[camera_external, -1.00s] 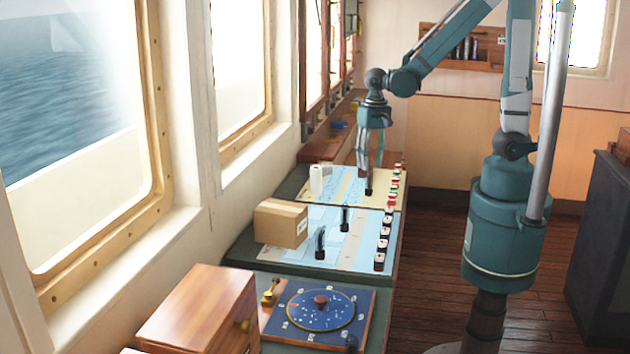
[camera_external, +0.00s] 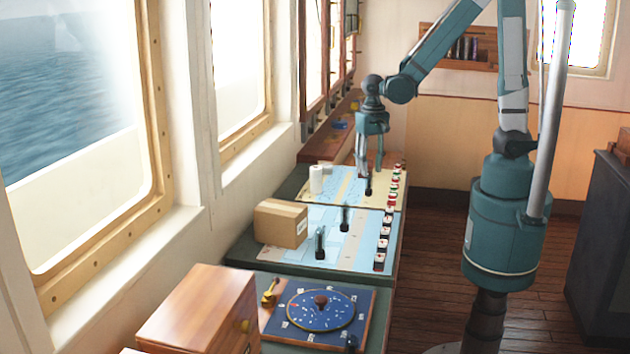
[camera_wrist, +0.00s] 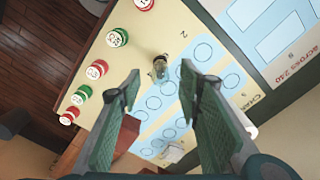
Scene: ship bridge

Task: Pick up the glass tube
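A small clear glass tube (camera_wrist: 160,68) with a dark part stands on the chart board in the wrist view. It shows between and beyond my fingertips, with no visible contact. My gripper (camera_wrist: 160,76) is open and empty, its green-padded fingers spread on either side of the tube's line. In the external view my gripper (camera_external: 368,172) points down over the far chart board. A small dark upright piece (camera_external: 369,184) shows at its fingertips; I cannot tell for certain that this is the tube.
The far chart board (camera_external: 345,203) carries red, green and white round pieces (camera_external: 393,195) along its right edge and a white roll (camera_external: 317,180). A cardboard box (camera_external: 281,223) and two dark upright pieces (camera_external: 345,219) stand on the nearer board. Windows line the left.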

